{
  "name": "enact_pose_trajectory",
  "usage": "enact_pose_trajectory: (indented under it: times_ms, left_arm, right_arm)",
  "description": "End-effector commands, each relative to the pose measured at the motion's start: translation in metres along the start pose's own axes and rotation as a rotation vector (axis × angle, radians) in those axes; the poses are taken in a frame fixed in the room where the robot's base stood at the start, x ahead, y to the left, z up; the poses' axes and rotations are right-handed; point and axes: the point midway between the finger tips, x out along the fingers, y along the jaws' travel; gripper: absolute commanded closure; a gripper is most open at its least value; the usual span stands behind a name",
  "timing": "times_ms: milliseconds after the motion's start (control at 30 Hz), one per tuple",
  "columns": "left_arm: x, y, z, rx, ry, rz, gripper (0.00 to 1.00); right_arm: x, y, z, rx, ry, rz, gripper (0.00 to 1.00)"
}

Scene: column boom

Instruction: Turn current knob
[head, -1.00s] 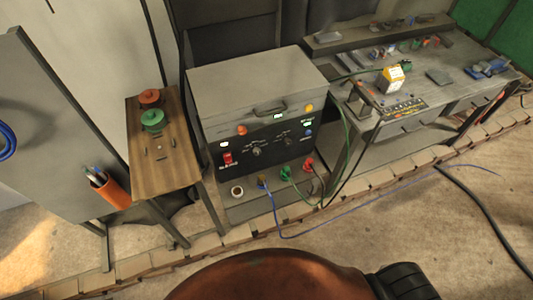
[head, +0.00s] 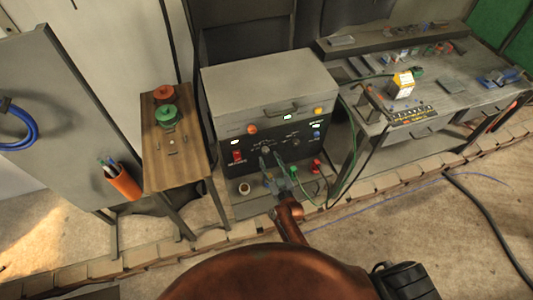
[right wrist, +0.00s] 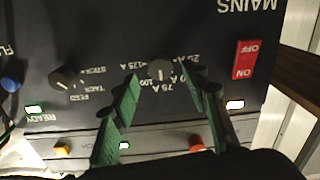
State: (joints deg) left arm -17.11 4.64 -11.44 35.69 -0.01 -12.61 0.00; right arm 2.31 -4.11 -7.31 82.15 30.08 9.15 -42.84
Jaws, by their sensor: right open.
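The current knob (right wrist: 161,69), black and round with a pale pointer line, sits on the dark front panel of the welding machine (head: 262,90). Ampere figures ring it, upside down in the right wrist view. My right gripper (head: 271,152) is in front of the panel's knob area, open. In the right wrist view my right gripper (right wrist: 160,74) has its green-padded fingers one on each side of the knob, apart from it in the picture. I cannot tell whether the tips reach its depth. In the head view the gripper mostly hides this knob. My left gripper is not in view.
A second black knob (right wrist: 63,77) with STICK, TACK and FEED marks is on the same panel. A red OFF switch (right wrist: 244,59) is on the other side. Cable plugs, including a green one (head: 293,169), sit below. A wooden side table (head: 170,150) stands left.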

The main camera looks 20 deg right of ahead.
Motion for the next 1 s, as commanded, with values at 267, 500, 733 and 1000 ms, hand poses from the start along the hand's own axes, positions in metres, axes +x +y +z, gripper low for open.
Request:
enact_pose_trajectory:
  times_ms: [267,500,733,1000]
  left_arm:
    - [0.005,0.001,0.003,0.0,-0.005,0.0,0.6]
    - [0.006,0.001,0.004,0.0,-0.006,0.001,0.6]
    - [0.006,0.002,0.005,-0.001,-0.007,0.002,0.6]
    - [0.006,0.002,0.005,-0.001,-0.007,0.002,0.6]
  right_arm:
    - [0.037,0.0,0.001,-0.001,-0.001,-0.001,0.58]
    - [0.043,0.0,0.001,-0.001,-0.002,-0.001,0.58]
    - [0.043,0.0,0.001,-0.001,-0.002,-0.001,0.65]
    - [0.043,0.0,0.001,-0.001,-0.002,-0.001,0.83]
